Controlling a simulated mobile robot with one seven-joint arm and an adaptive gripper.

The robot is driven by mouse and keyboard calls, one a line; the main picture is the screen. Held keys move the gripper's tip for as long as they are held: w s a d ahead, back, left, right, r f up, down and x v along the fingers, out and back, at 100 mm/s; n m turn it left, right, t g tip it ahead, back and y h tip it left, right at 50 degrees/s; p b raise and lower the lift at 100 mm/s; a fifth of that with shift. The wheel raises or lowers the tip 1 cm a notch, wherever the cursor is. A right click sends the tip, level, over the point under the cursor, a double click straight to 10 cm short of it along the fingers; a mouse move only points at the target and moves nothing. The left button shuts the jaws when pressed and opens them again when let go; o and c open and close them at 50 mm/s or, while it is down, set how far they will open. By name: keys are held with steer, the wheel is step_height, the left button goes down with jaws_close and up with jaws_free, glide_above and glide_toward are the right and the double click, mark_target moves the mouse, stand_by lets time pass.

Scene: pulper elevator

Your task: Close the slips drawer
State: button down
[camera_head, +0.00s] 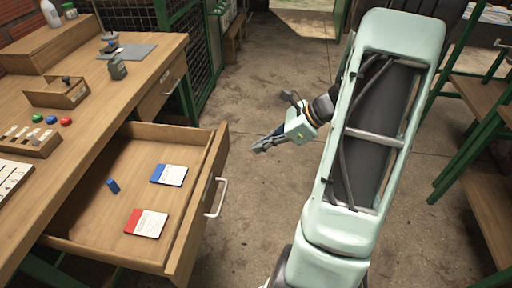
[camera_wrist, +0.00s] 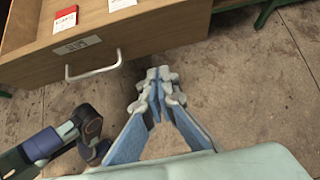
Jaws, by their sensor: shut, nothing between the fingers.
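The slips drawer (camera_head: 195,215) is pulled far out of the wooden desk. It holds a blue-topped slip pad (camera_head: 169,175), a red-topped slip pad (camera_head: 146,223) and a small blue block (camera_head: 113,186). Its front has a light metal handle (camera_head: 217,198). In the wrist view the drawer front (camera_wrist: 130,45) shows a label, and the handle (camera_wrist: 93,68) sits left of my fingertips. My gripper (camera_head: 260,146) is shut and empty, in the air to the right of the drawer front and apart from it. In the wrist view my gripper (camera_wrist: 157,85) has its fingertips together.
The desk top (camera_head: 130,85) carries a wooden box (camera_head: 57,93), a stamp, red, green and blue round pieces and a rack. A second drawer (camera_head: 160,90) in the desk looks shut. Wooden shelving with green legs (camera_head: 480,150) stands at the right. Bare floor lies between.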

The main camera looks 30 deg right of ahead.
mark_target(222, 158)
steer(key=shift+w+a+f+b, duration=0.45)
steer(key=shift+w+a+f, duration=0.45)
steer(key=shift+a, duration=0.35)
steer(key=shift+w+a+f+b, duration=0.45)
steer(key=shift+w+a+f, duration=0.45)
steer(key=shift+a, duration=0.35)
steer(key=shift+w+a+f+b, duration=0.45)
steer(key=shift+w+a+f, duration=0.45)
steer(key=shift+a, duration=0.35)
steer(key=shift+w+a, duration=0.1)
steer(key=shift+w+a, duration=0.15)
steer(key=shift+a, duration=0.1)
steer(key=w+a+p, duration=0.2)
steer(key=w+a, duration=0.4)
steer(key=a, duration=0.3)
steer(key=w+a+p, duration=0.3)
steer(key=w+a, duration=0.4)
steer(key=a, duration=0.2)
steer(key=w+a+p, duration=0.2)
steer(key=w+a, duration=0.5)
steer(key=a, duration=0.2)
steer(key=shift+a+r, duration=0.1)
steer(key=shift+a, duration=0.25)
steer(key=shift+w+a+r, duration=0.1)
steer(key=shift+w+a, duration=0.05)
steer(key=shift+w, duration=0.05)
steer(key=shift+a+r, duration=0.1)
